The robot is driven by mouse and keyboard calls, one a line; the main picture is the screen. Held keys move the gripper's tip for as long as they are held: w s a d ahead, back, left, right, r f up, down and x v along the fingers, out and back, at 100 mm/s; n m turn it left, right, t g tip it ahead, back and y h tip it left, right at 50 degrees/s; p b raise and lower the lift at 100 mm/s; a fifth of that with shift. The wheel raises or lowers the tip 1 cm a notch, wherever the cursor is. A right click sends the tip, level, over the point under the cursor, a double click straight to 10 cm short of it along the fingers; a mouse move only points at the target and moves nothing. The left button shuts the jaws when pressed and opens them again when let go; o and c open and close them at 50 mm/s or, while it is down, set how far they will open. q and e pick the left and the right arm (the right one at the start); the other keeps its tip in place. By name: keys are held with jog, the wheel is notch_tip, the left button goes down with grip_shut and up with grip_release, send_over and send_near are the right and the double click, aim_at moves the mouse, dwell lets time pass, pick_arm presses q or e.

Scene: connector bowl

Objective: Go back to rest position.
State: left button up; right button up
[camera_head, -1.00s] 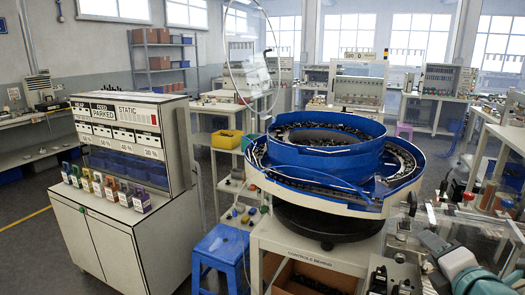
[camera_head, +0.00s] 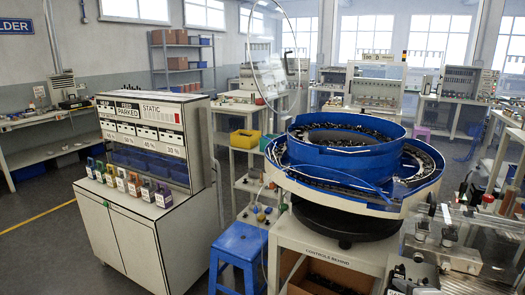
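Neither of my grippers shows in the head view, and no part of my arms can be made out. The blue bowl feeder (camera_head: 345,158) stands right of the middle on a white-topped stand (camera_head: 330,240). Dark small parts lie in its bowl and along its outer track. I cannot tell where my grippers are or whether they hold anything.
A white cabinet (camera_head: 150,240) with labelled bins and several small coloured items stands at left. A blue stool (camera_head: 240,250) stands between it and the feeder. A cluttered bench (camera_head: 465,240) is at right. Grey floor (camera_head: 45,240) is clear at lower left.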

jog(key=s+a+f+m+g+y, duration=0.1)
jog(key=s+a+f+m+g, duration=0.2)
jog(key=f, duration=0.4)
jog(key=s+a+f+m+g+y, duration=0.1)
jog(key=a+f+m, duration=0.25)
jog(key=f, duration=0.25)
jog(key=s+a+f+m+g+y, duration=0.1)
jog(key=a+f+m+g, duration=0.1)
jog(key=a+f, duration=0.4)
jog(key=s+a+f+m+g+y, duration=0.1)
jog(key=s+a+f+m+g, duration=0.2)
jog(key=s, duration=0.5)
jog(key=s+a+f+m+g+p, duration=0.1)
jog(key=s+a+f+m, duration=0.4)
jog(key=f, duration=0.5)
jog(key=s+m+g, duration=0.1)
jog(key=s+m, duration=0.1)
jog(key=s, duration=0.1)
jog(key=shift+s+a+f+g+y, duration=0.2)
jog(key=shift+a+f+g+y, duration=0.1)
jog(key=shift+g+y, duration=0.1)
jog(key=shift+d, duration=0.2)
